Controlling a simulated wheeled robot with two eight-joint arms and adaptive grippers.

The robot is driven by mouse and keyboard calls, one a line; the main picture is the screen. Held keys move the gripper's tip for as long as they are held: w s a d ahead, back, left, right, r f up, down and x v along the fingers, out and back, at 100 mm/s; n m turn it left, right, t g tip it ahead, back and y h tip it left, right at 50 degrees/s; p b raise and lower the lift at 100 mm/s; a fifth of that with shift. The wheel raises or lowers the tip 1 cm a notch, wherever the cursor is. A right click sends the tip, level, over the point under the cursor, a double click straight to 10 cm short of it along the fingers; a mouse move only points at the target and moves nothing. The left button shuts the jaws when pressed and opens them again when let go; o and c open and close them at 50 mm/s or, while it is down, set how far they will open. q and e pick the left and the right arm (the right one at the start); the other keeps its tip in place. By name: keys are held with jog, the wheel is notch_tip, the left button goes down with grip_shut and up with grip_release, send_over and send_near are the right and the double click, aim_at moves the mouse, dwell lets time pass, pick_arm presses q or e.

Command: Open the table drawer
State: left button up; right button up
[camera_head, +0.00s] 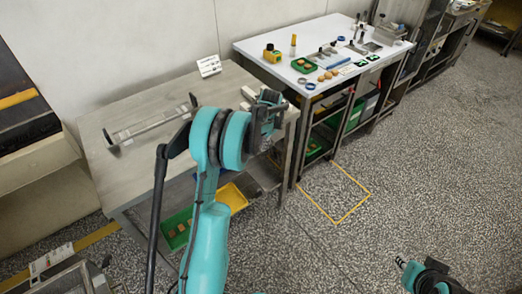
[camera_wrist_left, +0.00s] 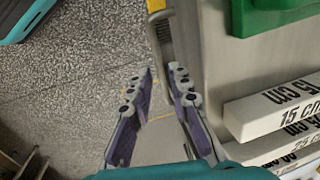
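The grey table (camera_head: 120,100) stands on the left in the head view. My left gripper (camera_head: 268,112) is at its right end, by the table edge. In the left wrist view the left gripper (camera_wrist_left: 161,76) has its two purple-padded fingers apart, with nothing between them. A thin metal bar, which looks like a handle (camera_wrist_left: 164,42), runs along the table side just past the fingertips; I see no contact. The drawer front is mostly hidden by my arm, and I cannot tell how far it is out. My right gripper (camera_head: 402,264) is at the lower right, far from the table; its fingers are unclear.
White bars marked in cm (camera_wrist_left: 262,112) and a green object (camera_wrist_left: 275,15) lie on the tabletop beside the left gripper. A metal frame (camera_head: 150,123) lies on the table. Yellow (camera_head: 233,196) and green (camera_head: 176,230) bins sit below. A white table (camera_head: 285,48) stands beyond. Floor at right is clear.

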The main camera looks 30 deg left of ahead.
pick_arm(q)
jog(key=f, duration=0.3)
jog(key=shift+w+a+f+b, duration=0.1)
jog(key=shift+a+f+b, duration=0.05)
jog(key=shift+a+b, duration=0.2)
jog(key=shift+d, duration=0.1)
grip_shut()
jog(key=s+d, duration=0.4)
jog(key=d, duration=0.6)
jog(key=s+d, duration=0.4)
jog(key=d, duration=0.5)
jog(key=shift+d, duration=0.35)
grip_release()
